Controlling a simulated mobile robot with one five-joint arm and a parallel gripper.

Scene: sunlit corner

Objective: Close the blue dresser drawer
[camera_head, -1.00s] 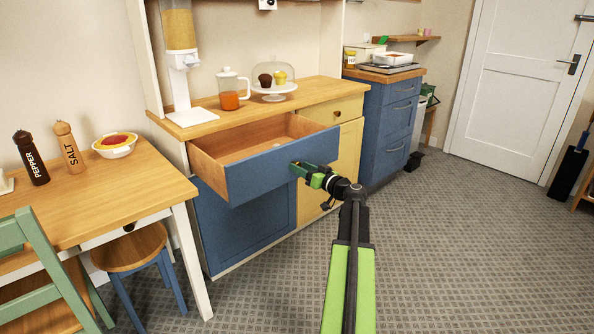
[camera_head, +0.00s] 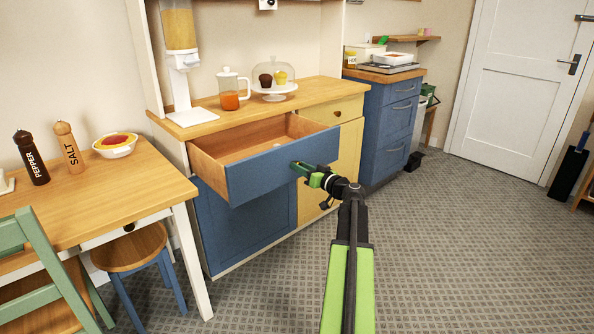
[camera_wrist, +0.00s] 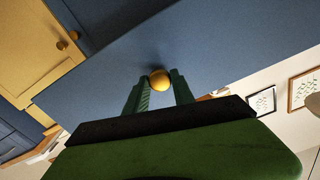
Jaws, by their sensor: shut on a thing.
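The blue dresser drawer (camera_head: 270,173) is pulled well out of the wooden-topped dresser (camera_head: 330,90), and its light wood inside shows. My gripper (camera_head: 300,170) is at the right part of the drawer front. The blue drawer front (camera_wrist: 200,45) fills much of that view behind the knob. In the head view the knob is hidden by my gripper.
A cereal dispenser (camera_head: 182,70), a jug (camera_head: 231,90) and a cake stand (camera_head: 274,88) stand on the dresser top. A wooden table (camera_head: 90,205) and a blue-legged stool (camera_head: 135,250) are at the left. The carpet (camera_head: 470,250) at the right is clear.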

